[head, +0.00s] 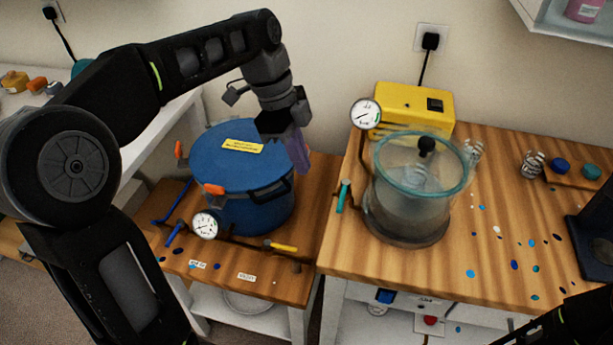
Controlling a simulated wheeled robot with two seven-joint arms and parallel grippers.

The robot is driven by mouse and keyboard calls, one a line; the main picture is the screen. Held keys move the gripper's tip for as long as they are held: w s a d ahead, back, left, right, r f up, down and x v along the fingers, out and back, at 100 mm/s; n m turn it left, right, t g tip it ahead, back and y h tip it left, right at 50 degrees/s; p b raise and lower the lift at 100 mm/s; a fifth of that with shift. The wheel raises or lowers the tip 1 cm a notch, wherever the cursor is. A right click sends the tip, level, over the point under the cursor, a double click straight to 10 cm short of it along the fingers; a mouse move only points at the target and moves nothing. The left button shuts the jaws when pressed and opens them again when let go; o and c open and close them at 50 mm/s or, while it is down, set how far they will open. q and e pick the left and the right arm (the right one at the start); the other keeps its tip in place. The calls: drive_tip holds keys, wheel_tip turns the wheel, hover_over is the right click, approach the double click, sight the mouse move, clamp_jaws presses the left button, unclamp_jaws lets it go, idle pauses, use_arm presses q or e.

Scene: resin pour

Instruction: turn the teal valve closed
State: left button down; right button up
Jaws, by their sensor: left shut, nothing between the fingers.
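The teal valve (343,196) is a small teal lever on the left side of the clear chamber (420,185), low on the dark pipe under a gauge. The lever points roughly up and down in the picture. My left gripper (298,155) is shut and empty, with purplish fingers pointing down. It hangs over the right side of the blue pot, left of and above the teal valve, clearly apart from it. My right gripper is not in view; only a dark part of that arm shows at the bottom right corner.
The blue pot (235,195) has orange clamps, a gauge (205,225), a yellow lever (283,247) and blue levers. A yellow pump (413,108) and a gauge (365,113) stand behind the chamber. Small coloured spots dot the wooden table (460,280) right of it.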

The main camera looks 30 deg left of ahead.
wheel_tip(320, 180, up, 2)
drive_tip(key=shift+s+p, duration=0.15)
drive_tip(key=shift+p, duration=1)
